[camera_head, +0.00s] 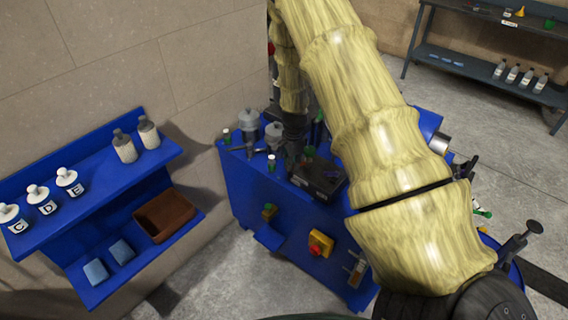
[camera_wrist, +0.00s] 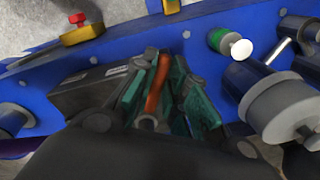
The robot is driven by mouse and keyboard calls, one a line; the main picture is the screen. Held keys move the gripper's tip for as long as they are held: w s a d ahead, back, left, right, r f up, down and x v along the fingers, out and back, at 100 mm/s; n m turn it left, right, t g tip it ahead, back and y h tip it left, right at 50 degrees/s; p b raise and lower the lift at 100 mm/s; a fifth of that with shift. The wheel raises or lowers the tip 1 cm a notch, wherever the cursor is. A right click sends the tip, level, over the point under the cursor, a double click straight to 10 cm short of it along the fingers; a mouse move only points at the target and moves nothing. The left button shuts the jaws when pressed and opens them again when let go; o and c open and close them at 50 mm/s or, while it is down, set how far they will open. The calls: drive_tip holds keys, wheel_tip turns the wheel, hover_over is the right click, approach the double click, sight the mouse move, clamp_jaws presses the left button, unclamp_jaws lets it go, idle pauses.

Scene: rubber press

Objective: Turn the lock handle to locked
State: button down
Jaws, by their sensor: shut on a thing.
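My gripper (camera_head: 293,158) is low over the top of the blue press unit (camera_head: 270,205), left of a black tool box (camera_head: 325,190). In the wrist view my gripper (camera_wrist: 165,145) is a dark shape across the bottom, shut.
Grey cylinders (camera_wrist: 285,105) and a white-capped green bottle (camera_wrist: 229,43) stand close beside my gripper. A red-and-yellow switch (camera_head: 320,243) is on the unit's front. A blue shelf (camera_head: 95,185) with bottles is at left. A dark rack (camera_head: 480,70) stands far right.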

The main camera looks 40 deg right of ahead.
drive_tip(key=shift+w, duration=0.1)
drive_tip(key=c, duration=1.4)
unclamp_jaws()
drive_tip(key=shift+c, duration=0.2)
wheel_tip(320, 180, up, 12)
drive_tip(key=shift+s, duration=0.4)
drive_tip(key=shift+a, duration=0.1)
